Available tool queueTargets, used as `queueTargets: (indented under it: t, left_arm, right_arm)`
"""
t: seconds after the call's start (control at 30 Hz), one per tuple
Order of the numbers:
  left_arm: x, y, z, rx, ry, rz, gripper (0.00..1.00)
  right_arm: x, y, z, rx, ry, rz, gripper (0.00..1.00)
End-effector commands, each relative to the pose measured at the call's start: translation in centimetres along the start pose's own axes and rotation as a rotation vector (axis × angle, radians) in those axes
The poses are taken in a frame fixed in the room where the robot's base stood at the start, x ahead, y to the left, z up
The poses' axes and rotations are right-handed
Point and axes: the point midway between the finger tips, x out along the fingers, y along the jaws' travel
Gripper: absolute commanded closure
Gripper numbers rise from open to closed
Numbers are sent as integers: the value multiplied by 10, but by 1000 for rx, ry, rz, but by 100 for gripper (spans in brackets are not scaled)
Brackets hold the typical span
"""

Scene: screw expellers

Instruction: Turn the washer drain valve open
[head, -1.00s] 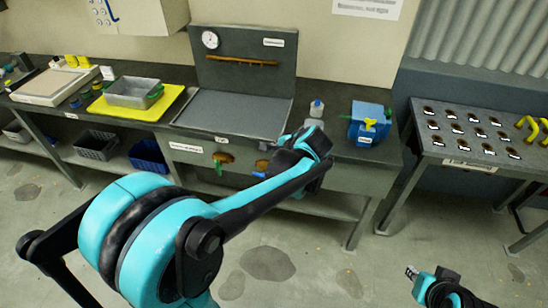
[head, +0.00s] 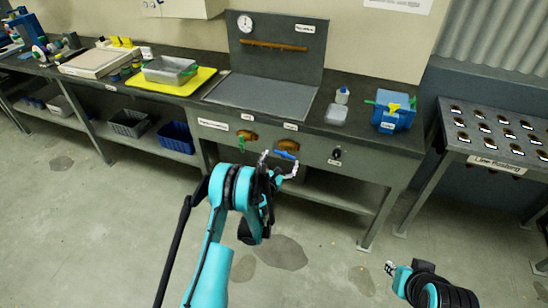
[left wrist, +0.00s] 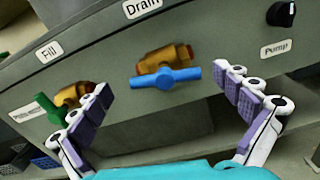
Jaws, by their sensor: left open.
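The drain valve has a brass body (left wrist: 166,57) and a blue bar handle (left wrist: 165,78), under the "Drain" label on the bench's front panel. The handle lies crosswise, nearly level in the left wrist view. In the head view the blue handle (head: 286,155) shows just beyond my left gripper (head: 279,164). The left gripper, also in the left wrist view (left wrist: 168,85), is open and empty. Its fingers stand on either side of the handle, with gaps showing at both ends. My right gripper (head: 391,268) is low at the right, away from the bench; its jaws are too small to read.
A green-handled fill valve (left wrist: 50,107) is left of the drain valve, close to the left finger in the picture. A black pump knob (left wrist: 281,14) is at right. A blue container (head: 394,112) and a clear container (head: 336,114) stand on the bench. The floor before it is clear.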

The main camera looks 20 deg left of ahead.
Motion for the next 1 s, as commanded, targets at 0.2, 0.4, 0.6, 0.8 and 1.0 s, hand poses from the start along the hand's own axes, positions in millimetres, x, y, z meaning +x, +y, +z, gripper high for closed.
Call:
queueTargets:
  t: [0.2,0.4,0.6,0.8,1.0]
  left_arm:
    - [14,-6,-6,41,-2,-26,0]
    - [48,-8,-10,38,-3,-25,0]
    - [71,-8,-10,36,-3,-23,0]
    - [76,-8,-8,35,-3,-23,0]
    - [76,-8,-8,35,-3,-23,16]
  right_arm:
    - [-11,0,-8,0,0,0,74]
    - [-5,0,-4,0,0,0,74]
    - [0,0,0,0,0,0,74]
    - [1,0,0,0,0,0,74]
    - [0,0,0,0,0,0,74]
